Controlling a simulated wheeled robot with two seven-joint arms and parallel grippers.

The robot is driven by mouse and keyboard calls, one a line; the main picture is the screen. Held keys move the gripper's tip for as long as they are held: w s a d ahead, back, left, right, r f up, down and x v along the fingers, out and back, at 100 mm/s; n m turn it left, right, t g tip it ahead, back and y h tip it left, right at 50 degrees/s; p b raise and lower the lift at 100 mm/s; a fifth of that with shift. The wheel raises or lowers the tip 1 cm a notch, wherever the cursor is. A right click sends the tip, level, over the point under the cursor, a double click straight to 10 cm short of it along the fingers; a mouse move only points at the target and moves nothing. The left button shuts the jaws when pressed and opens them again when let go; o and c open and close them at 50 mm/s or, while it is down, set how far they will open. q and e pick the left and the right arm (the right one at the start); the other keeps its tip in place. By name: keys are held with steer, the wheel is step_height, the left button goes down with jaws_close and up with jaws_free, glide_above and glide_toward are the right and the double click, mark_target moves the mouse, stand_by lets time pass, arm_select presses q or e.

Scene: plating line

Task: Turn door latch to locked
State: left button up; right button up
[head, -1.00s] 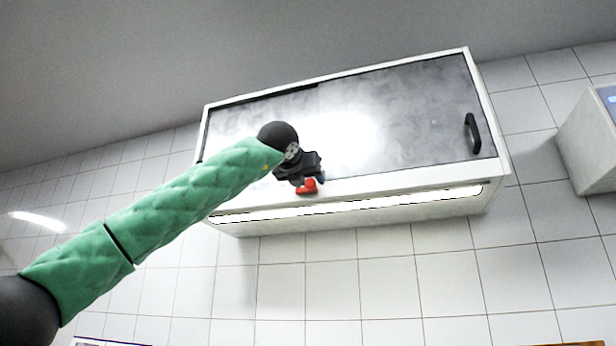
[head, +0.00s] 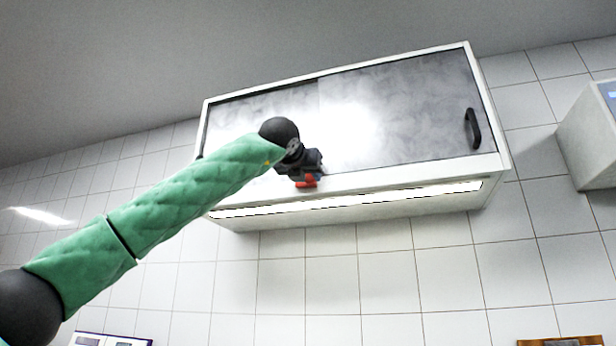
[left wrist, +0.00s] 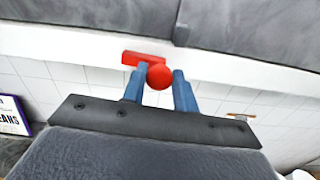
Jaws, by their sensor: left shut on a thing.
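The red door latch (head: 306,182) sits on the white lower frame of the wall cabinet (head: 420,178), below its grey doors. My left gripper (head: 307,177) is at the latch and hides much of it in the head view. In the left wrist view, the latch shows as a round red knob with a flat red bar (left wrist: 143,58). The two blue fingers of my left gripper (left wrist: 160,85) stand on either side of the knob, shut on it. The bar runs roughly along the frame, to the left of the knob. My right gripper is not in view.
A black handle (head: 472,129) stands out at the right of the cabinet door. A light strip (head: 350,203) runs along the cabinet's underside. A pale box (head: 590,145) is on the wall at the right.

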arm_select(q)
steer(key=shift+f+m+b, duration=0.1)
steer(key=shift+m+b, duration=0.2)
steer(key=shift+m, duration=1.3)
steer(key=m, duration=0.2)
steer(key=shift+d+m, duration=0.1)
steer(key=shift+m, duration=0.7)
steer(key=m, duration=0.2)
steer(key=shift+m, duration=0.3)
steer(key=m, duration=0.2)
steer(key=shift+m, duration=0.4)
steer(key=shift+m+p, duration=0.3)
steer(key=shift+m, duration=1.3)
steer(key=shift+f+m+p, duration=0.1)
steer(key=shift+m+p, duration=0.25)
steer(key=shift+m, duration=0.35)
steer(key=shift+d+m, duration=0.1)
steer(key=shift+m, duration=0.2)
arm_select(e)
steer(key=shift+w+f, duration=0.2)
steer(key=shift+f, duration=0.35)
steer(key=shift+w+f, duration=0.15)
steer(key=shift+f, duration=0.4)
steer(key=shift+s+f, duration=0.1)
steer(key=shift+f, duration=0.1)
